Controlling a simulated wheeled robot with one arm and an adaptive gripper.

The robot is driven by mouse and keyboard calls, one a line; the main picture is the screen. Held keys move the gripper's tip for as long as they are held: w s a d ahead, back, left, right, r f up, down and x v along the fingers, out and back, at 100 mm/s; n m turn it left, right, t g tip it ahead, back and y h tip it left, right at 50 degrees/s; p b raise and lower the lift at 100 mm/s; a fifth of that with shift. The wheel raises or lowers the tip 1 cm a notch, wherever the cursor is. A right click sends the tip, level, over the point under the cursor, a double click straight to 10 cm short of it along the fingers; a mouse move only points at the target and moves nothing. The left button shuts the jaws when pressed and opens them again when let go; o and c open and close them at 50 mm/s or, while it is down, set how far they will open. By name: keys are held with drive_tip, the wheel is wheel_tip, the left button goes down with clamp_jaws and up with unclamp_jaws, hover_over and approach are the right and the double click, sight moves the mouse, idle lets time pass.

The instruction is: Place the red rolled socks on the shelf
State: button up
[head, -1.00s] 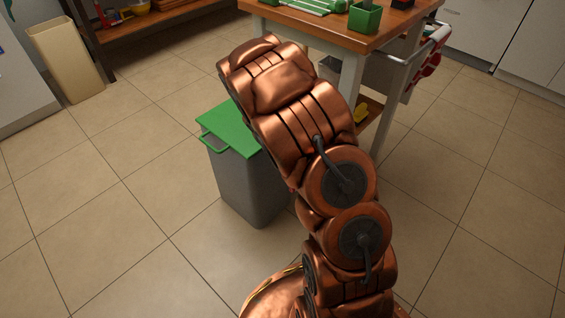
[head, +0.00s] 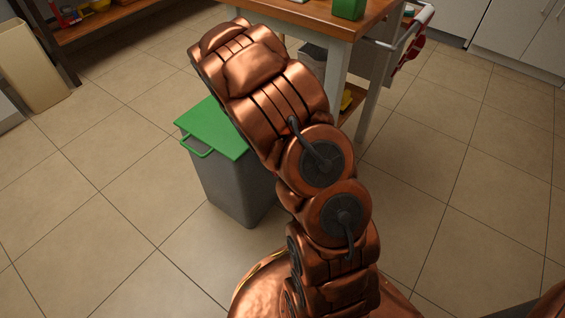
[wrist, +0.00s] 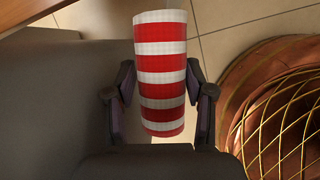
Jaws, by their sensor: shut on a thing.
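My gripper (wrist: 160,92) is shut on a red-and-white striped roll (wrist: 161,65), which looks like the red rolled socks. The roll stands upright in the wrist view, with a finger on each side. In the head view my copper arm hides the gripper and the roll. A low wooden shelf (head: 112,17) with several small things on it is at the upper left of the head view, far from my arm. A wooden board low under the table (head: 352,97) also shows, partly hidden.
A grey bin (head: 228,187) with a green lid stands on the floor left of my arm. A wooden-topped table (head: 318,18) with a green container (head: 349,9) is behind my arm. A beige bin (head: 30,65) is far left. Tiled floor is clear at left and right.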

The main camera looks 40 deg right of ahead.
drive_tip(key=w+d+b, duration=0.1)
drive_tip(key=d, duration=0.4)
drive_tip(key=w+d+b, duration=0.1)
drive_tip(key=w+d, duration=0.1)
drive_tip(key=d, duration=0.3)
drive_tip(key=w+d+f+b, duration=0.1)
drive_tip(key=d, duration=0.3)
drive_tip(key=shift+w+d, duration=0.15)
drive_tip(key=shift+d, duration=0.25)
drive_tip(key=shift+w+d+r+p, duration=0.1)
drive_tip(key=shift+w+d+p, duration=0.15)
drive_tip(key=shift+d+p, duration=0.45)
drive_tip(key=shift+w+d+f+p, duration=0.15)
drive_tip(key=shift+d+p, duration=0.25)
drive_tip(key=shift+d, duration=0.2)
drive_tip(key=shift+w+d+f+p, duration=0.2)
drive_tip(key=shift+d+p, duration=0.15)
drive_tip(key=shift+d, duration=0.25)
drive_tip(key=shift+w+d+f+p, duration=0.15)
drive_tip(key=shift+d+p, duration=0.25)
drive_tip(key=shift+d, duration=0.2)
drive_tip(key=shift+f, duration=0.55)
drive_tip(key=o, duration=1.2)
drive_tip(key=shift+o, duration=0.6)
drive_tip(key=shift+o, duration=0.7)
